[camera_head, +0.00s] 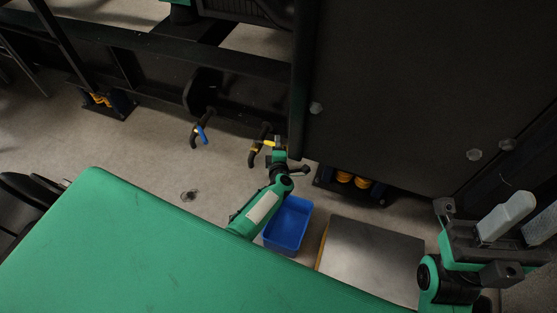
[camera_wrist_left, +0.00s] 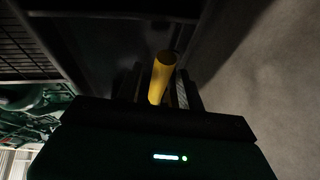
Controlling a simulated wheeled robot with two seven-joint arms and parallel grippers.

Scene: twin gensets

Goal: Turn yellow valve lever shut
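The yellow valve lever (camera_head: 257,147) sticks out low on the black genset frame, on a dark pipe end. In the left wrist view the yellow lever (camera_wrist_left: 161,78) stands between the two dark fingers of my left gripper (camera_wrist_left: 160,88). Shadow hides whether the fingers touch it. In the head view my left gripper (camera_head: 277,143) is at the lever's right end. My right gripper (camera_head: 541,207) is at the right edge, empty, with its pale fingers apart.
A blue-handled valve (camera_head: 202,134) is left of the yellow one. A blue bin (camera_head: 288,226) and a grey-topped box (camera_head: 371,259) stand on the floor. A large black cabinet (camera_head: 400,90) rises close at right. Floor at left is mostly clear.

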